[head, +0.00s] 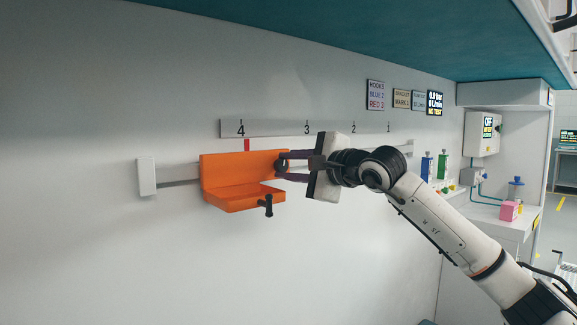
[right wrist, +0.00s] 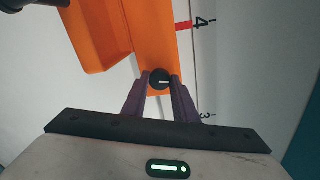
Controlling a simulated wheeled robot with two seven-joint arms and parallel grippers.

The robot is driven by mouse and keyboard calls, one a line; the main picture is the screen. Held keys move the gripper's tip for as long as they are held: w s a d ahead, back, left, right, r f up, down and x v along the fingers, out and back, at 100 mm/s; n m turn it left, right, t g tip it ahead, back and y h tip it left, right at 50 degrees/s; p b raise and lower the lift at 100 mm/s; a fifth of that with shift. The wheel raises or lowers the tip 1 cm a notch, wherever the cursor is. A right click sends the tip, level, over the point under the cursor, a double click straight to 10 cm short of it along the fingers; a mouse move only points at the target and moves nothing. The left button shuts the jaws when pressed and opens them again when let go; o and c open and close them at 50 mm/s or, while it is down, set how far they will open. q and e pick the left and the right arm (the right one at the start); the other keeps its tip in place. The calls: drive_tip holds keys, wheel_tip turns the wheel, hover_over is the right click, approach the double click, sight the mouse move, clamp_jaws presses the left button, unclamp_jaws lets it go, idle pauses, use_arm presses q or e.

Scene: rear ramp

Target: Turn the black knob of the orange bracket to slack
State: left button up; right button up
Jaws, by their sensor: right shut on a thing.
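The orange bracket (head: 236,180) sits on a grey rail (head: 180,183) on the wall, with its red pointer (head: 247,145) under the 4 of the scale. The black knob (right wrist: 159,79) is at the bracket's end near the 3 side and carries a white line. My right gripper (right wrist: 160,84) is shut on the knob, one finger on each side of it. In the head view the gripper (head: 283,167) comes at the knob from the right and hides part of it. The bracket (right wrist: 151,40) also fills the top middle of the right wrist view. My left gripper is not in view.
A black handle (head: 266,205) sticks out below the bracket's shelf. A white end block (head: 146,176) closes the rail at left. A teal overhang (head: 370,30) runs above. Blue and green units (head: 442,165) stand at right. The wall below the bracket is clear.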

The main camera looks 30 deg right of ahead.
idle(0.4)
drive_tip(key=o, duration=1.1)
drive_tip(key=shift+c, duration=0.2)
use_arm(q)
drive_tip(key=b, duration=0.1)
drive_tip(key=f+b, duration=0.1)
drive_tip(key=b, duration=0.1)
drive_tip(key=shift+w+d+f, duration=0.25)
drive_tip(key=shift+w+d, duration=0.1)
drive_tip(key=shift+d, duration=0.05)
use_arm(e)
drive_tip(key=s+r, duration=0.1)
drive_tip(key=s, duration=0.9)
drive_tip(key=shift+s+d, duration=0.15)
drive_tip(key=shift+d, duration=0.3)
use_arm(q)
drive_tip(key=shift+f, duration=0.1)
